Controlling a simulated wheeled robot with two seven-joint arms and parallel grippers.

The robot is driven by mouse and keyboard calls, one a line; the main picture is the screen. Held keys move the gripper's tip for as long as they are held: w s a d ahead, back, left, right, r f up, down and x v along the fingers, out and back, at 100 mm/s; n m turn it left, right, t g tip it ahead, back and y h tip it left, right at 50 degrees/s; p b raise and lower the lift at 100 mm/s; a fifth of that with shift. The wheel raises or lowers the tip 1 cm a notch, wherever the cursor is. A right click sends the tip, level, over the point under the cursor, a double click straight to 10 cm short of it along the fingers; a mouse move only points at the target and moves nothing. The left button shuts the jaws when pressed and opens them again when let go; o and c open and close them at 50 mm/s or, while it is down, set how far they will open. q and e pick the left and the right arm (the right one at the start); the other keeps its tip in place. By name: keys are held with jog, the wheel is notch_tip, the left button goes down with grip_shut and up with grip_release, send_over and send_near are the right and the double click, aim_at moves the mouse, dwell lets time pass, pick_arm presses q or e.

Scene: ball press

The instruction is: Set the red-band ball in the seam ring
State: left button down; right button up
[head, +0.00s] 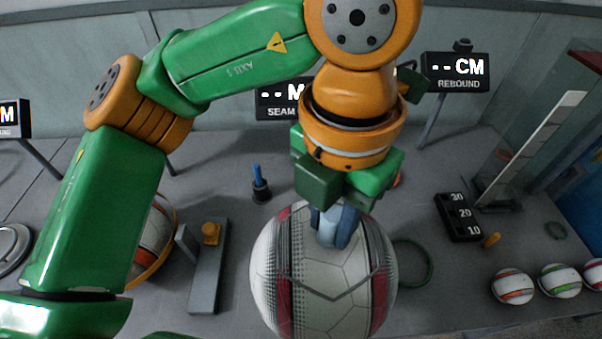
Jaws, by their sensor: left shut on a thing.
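The red-band ball (325,285), white with dark red bands and a dark seam line, is large in the lower middle. My left gripper (335,232) comes down from above and is shut on its top. A dark green ring (431,265) lies on the table just right of the ball, partly hidden behind it; I cannot tell for sure that it is the seam ring. The ball's underside is out of frame, so its contact with anything below cannot be seen. My right gripper is not in view.
Left, an orange-banded ball (153,232) sits in a yellow ring, partly behind my arm. A grey fixture (208,280) stands beside it. A blue-handled tool (258,185) stands behind. Right are a numbered black block (458,217), several balls (513,287) and a clear upright panel (540,130).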

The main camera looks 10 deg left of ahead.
aim_at(299, 207)
pick_arm(q)
jog(key=w+a, duration=0.1)
jog(key=w+a+f+p, duration=0.1)
jog(key=w+a, duration=0.1)
jog(key=w+a+f+p, duration=0.1)
jog(key=a, duration=0.1)
jog(key=shift+w+f, duration=0.25)
jog(key=w+a+f+p, duration=0.2)
jog(key=w+a+f, duration=0.1)
jog(key=f, duration=0.6)
jog(key=shift+w+a+f+p, duration=0.15)
jog(key=shift+w+f+p, duration=0.1)
jog(key=shift+p, duration=0.1)
jog(key=shift+f+b, duration=0.25)
jog(key=shift+b, duration=0.15)
jog(key=c, duration=0.6)
grip_release()
jog(key=shift+r, duration=0.1)
